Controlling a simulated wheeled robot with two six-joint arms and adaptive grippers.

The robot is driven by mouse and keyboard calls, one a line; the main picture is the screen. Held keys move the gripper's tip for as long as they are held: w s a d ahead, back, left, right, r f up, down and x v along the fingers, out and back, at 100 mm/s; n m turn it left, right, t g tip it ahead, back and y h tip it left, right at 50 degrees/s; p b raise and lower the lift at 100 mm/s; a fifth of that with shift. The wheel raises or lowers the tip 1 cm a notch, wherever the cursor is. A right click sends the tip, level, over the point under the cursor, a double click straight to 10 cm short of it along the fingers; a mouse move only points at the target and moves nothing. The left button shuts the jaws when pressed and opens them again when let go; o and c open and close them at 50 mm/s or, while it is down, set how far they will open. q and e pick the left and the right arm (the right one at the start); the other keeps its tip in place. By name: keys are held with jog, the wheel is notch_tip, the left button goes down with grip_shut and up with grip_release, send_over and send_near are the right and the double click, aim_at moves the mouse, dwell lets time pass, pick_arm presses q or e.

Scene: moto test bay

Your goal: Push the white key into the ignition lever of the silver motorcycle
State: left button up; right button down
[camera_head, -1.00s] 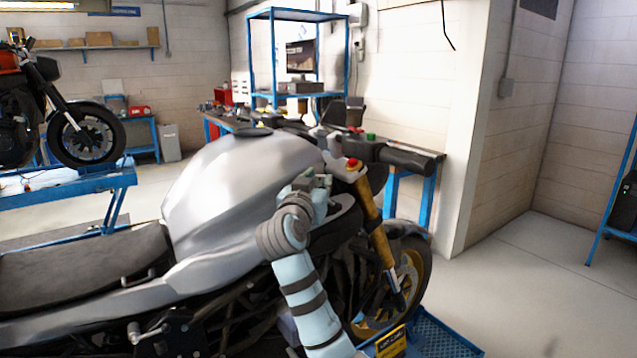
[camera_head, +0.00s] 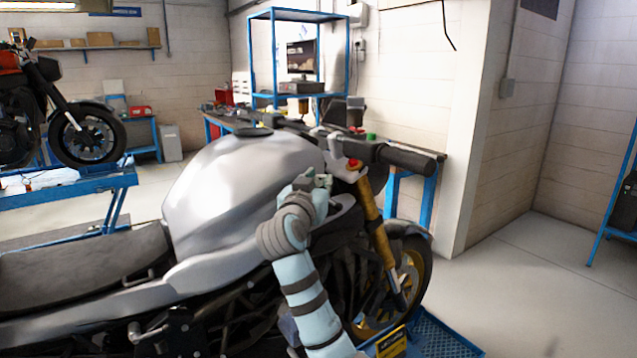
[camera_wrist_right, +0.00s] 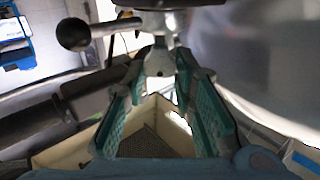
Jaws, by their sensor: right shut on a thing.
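The silver motorcycle (camera_head: 235,185) stands side-on across the head view, its handlebar to the right. My right gripper (camera_head: 322,182) is between the tank and the fork, below the handlebar; its fingertips are small there. In the right wrist view my right gripper (camera_wrist_right: 160,82) has its teal fingers converging on a small pale piece (camera_wrist_right: 158,62), which looks like the white key. Just beyond its tip is a metal lever (camera_wrist_right: 118,24) with a dark ball end. I cannot tell whether the key is in the lever. My left gripper is not in view.
The handlebar grip (camera_head: 405,160) and gold fork (camera_head: 373,220) are close to my right arm. A blue lift platform (camera_head: 445,335) is below the front wheel. A workbench with a blue frame (camera_head: 273,60) stands behind. Open floor lies to the right.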

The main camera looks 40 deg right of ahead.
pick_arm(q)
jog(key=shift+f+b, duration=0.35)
pick_arm(e)
jog(key=shift+f, duration=0.4)
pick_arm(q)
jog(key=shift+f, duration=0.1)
pick_arm(e)
jog(key=shift+f, duration=0.1)
jog(key=shift+s+a+f+b, duration=0.1)
jog(key=shift+s+f+b, duration=0.15)
jog(key=shift+b, duration=0.05)
jog(key=shift+s+f, duration=0.1)
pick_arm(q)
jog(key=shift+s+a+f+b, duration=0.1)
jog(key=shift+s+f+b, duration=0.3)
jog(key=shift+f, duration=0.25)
pick_arm(e)
jog(key=shift+s+a+f, duration=0.1)
jog(key=shift+s+a, duration=0.1)
jog(key=shift+s, duration=0.55)
jog(key=shift+f, duration=0.1)
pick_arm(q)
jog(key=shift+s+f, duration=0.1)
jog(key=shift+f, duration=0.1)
pick_arm(e)
jog(key=shift+f, duration=0.2)
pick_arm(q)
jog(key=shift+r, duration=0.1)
pick_arm(e)
jog(key=shift+r, duration=0.15)
